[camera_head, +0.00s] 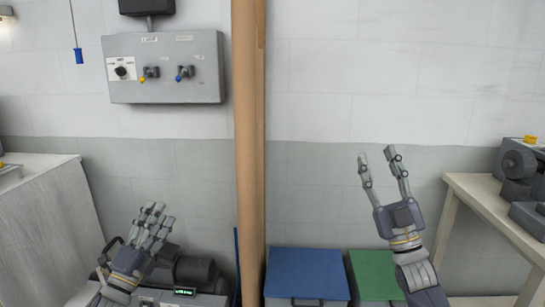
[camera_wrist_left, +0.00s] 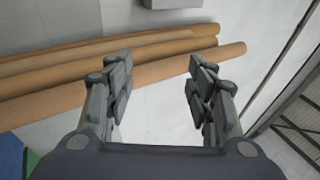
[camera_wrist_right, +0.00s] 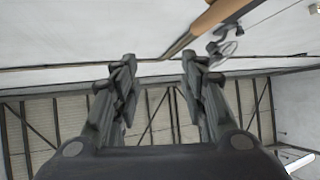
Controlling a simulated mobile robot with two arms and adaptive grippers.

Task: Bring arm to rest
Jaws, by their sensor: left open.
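My left gripper (camera_head: 152,227) is low at the left of the head view, in front of a dark machine on the floor. In the left wrist view its fingers (camera_wrist_left: 158,85) stand apart with nothing between them. My right gripper (camera_head: 380,168) is raised at the right of the head view, fingers pointing up in front of the wall. In the right wrist view its fingers (camera_wrist_right: 157,85) are spread and empty, with the wall and roof beams behind.
A brown pole (camera_head: 246,150) stands upright between my arms. A grey control box (camera_head: 165,90) hangs on the wall. Blue (camera_head: 305,270) and green (camera_head: 374,272) bins stand low in the middle. A bench (camera_head: 490,205) with a machine (camera_head: 518,160) is at right; a pale counter (camera_head: 50,215) is at left.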

